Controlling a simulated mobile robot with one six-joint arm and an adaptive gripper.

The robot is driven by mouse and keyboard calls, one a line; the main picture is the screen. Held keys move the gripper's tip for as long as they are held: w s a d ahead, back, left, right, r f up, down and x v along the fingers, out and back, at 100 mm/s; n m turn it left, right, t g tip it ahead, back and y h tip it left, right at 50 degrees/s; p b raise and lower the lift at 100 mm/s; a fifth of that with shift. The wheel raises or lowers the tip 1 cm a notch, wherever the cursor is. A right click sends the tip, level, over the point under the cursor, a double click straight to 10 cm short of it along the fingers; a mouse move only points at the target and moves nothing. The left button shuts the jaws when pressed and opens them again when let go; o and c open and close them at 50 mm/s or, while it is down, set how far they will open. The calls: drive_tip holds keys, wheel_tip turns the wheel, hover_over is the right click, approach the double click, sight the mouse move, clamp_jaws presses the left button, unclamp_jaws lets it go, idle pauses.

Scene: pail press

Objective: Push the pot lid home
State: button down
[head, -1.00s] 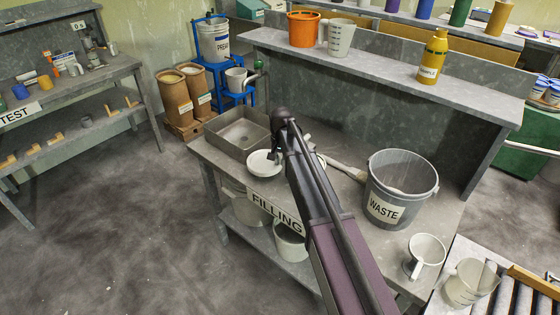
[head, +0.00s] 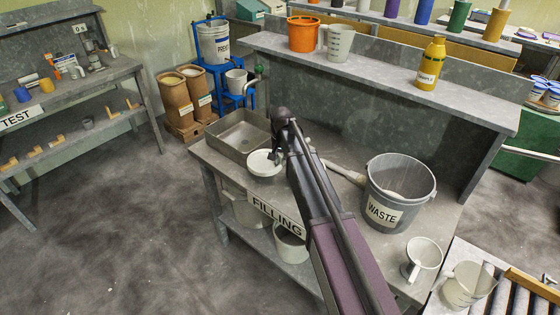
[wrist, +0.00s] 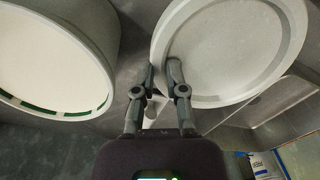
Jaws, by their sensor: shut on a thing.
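The white round lid (head: 264,163) shows just left of my gripper (head: 277,157) in the head view, over the filling bench near the sink. In the wrist view it is the pale disc (wrist: 235,45) with a raised rim at upper right. My gripper (wrist: 162,75) is shut on its near edge, with one finger across the rim. A larger white round pot (wrist: 55,50) fills the wrist view's left side, apart from the fingers, with green marks near its lower edge. My arm hides this area in the head view. I cannot tell whether the lid rests on anything.
A grey sink (head: 240,138) lies behind the lid. The grey waste pail (head: 400,190) stands right of my arm, with a pale-handled tool (head: 342,169) near it. A raised shelf (head: 385,80) runs behind.

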drive_tip(key=shift+r+p, duration=2.85)
drive_tip(key=shift+r, duration=0.2)
drive_tip(key=shift+s+d, duration=0.1)
